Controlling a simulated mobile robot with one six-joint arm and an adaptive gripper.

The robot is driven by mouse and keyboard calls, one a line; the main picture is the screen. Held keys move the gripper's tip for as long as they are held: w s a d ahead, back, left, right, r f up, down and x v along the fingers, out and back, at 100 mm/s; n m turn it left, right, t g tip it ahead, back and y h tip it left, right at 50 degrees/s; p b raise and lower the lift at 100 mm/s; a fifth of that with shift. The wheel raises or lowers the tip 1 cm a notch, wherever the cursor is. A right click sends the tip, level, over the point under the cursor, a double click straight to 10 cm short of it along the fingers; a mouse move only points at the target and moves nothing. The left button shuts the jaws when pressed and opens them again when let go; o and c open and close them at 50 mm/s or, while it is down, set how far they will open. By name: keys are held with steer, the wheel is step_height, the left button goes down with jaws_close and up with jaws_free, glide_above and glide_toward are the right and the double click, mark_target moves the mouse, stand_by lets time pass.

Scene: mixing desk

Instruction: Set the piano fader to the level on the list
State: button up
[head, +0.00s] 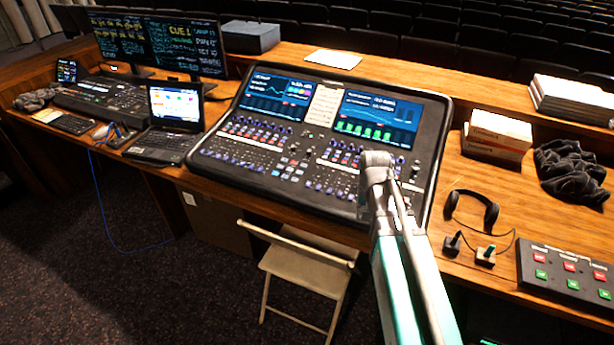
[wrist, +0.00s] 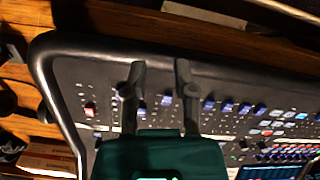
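The mixing desk (head: 283,158) fills the middle of the wooden table, with rows of faders and knobs below two lit screens. A pale sheet with print (head: 323,106) sits between the screens; its writing is too small to read. In the wrist view, blue fader caps (wrist: 208,104) run in a row, with a red cap (wrist: 90,110) at the left. I cannot tell which is the piano fader. My gripper (wrist: 159,72) is open over the desk's right-hand fader area, fingers apart with nothing visibly held. My arm hides the fingers in the head view.
A laptop (head: 176,108) stands left of the desk. Right of it are headphones (head: 487,208), a white box (head: 497,137), dark cloth (head: 572,172) and a button panel (head: 568,272). A folding chair (head: 306,266) stands in front. A raised rim borders the desk.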

steer(key=w+a+r+m+p, duration=0.1)
steer(key=w+a+r+p, duration=0.35)
steer(key=w+a, duration=0.45)
step_height(320, 180, up, 5)
steer(key=m+p, duration=0.2)
steer(key=p, duration=0.2)
glide_above(308, 184)
steer(key=shift+w+f+b, duration=0.1)
steer(key=shift+f+b, duration=0.1)
steer(key=shift+b, duration=0.1)
steer(key=shift+f, duration=0.2)
step_height(308, 184, down, 14)
steer(key=b, duration=1.3)
steer(key=shift+r+b, duration=0.25)
steer(key=shift+b, duration=0.15)
steer(key=shift+c, duration=0.3)
jaws_close()
